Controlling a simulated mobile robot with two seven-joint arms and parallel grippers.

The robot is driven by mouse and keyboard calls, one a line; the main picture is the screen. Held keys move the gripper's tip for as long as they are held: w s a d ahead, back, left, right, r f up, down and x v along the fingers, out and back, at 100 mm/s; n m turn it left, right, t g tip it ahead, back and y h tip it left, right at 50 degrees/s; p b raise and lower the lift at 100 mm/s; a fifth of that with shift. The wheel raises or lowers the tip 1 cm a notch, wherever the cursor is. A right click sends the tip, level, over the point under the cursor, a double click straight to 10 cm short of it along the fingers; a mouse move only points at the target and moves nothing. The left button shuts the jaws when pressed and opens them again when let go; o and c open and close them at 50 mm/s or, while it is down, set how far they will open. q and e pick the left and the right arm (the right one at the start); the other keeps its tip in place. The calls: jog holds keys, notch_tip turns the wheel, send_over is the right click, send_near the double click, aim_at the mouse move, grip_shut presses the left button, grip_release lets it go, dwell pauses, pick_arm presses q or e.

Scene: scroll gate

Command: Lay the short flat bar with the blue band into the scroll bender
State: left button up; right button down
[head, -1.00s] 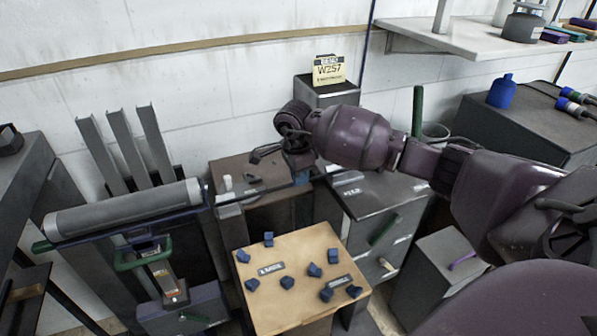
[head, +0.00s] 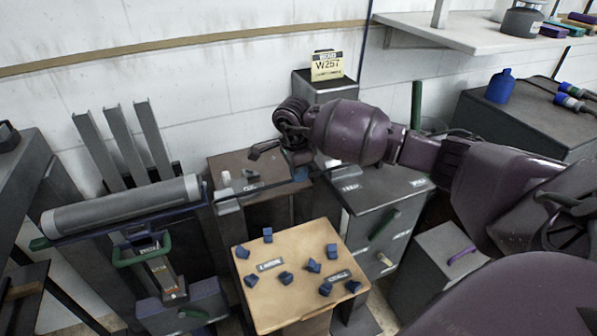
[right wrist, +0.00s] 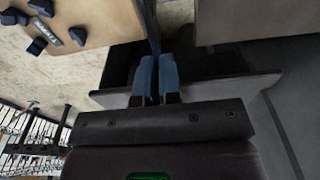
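My right gripper (head: 298,172) is over the far stand, with its blue fingers pointing down. In the right wrist view its two blue fingers (right wrist: 154,80) are close together on a thin dark bar (right wrist: 152,24) that runs away from them. In the head view the dark bar (head: 262,189) lies roughly level, running left from the gripper above the brown-topped stand. Its left end is near a pale grey block (head: 228,204), which may be part of the scroll bender; I cannot tell whether they touch. I cannot make out a blue band on the bar. My left gripper is out of view.
A wooden-topped table (head: 300,295) holds several small dark blue blocks. A long grey roller machine (head: 120,207) stands at the left, with upright metal channels behind it. A grey cabinet (head: 375,190) with a green handle stands right of the brown-topped stand. A W257 sign (head: 327,66) is behind.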

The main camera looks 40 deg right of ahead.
jog(key=shift+f, duration=0.2)
jog(key=c, duration=1.2)
grip_release()
jog(key=shift+w+a+r+p, duration=0.1)
jog(key=shift+a+r+p, duration=0.05)
jog(key=shift+r, duration=1.65)
jog(key=shift+a+r+p, duration=0.15)
jog(key=shift+r, duration=1.7)
jog(key=shift+w+a+r+p, duration=0.1)
jog(key=shift+a+r+p, duration=0.05)
jog(key=shift+r, duration=1.65)
